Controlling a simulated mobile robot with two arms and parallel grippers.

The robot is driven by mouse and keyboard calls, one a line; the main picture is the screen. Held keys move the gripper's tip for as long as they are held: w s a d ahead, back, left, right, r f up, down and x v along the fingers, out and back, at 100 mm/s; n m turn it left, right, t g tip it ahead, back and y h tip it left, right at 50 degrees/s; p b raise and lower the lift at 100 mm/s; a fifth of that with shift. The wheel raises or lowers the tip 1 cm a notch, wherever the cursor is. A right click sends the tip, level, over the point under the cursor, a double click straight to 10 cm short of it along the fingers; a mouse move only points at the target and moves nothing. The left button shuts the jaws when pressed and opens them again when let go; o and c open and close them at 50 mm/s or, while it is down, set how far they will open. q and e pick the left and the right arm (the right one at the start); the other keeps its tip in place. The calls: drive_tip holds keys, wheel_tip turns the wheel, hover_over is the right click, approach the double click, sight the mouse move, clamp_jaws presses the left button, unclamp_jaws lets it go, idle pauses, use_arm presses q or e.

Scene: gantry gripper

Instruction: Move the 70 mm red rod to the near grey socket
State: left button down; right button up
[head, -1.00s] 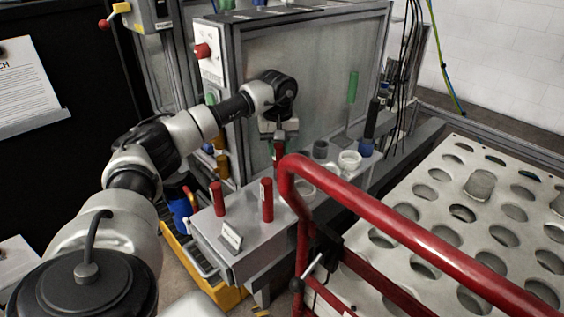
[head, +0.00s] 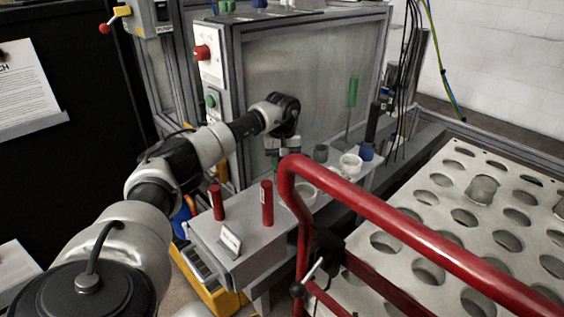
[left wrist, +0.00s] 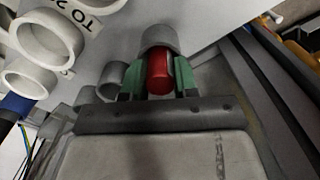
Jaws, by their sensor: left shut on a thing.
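My left gripper (head: 284,152) is low over the bench near the clear panel. In the left wrist view its green fingers (left wrist: 158,82) are shut on a red rod (left wrist: 159,72). A grey socket (left wrist: 158,38) shows just beyond the rod, in line with it. I cannot tell whether the rod's end is inside it. The held rod is not clearly seen in the head view. Another grey socket (head: 321,152) stands to the right of the gripper. Two more red rods, a left one (head: 217,202) and a right one (head: 267,203), stand upright on the near bench block. My right gripper is not in view.
White sockets (head: 350,163) and a blue socket (head: 366,152) stand along the bench to the right. A red rail (head: 400,230) crosses in front. A plate with round holes (head: 450,218) fills the right. The clear panel (head: 310,80) stands behind the gripper.

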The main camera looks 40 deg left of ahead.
sight(282, 160)
use_arm(q)
drive_tip(key=c, duration=0.8)
unclamp_jaws()
drive_tip(key=shift+f, duration=0.15)
drive_tip(key=shift+c, duration=0.2)
wheel_tip(282, 160, up, 9)
drive_tip(key=shift+p, duration=1.1)
drive_tip(key=shift+r+p, duration=0.3)
drive_tip(key=shift+r, duration=1.4)
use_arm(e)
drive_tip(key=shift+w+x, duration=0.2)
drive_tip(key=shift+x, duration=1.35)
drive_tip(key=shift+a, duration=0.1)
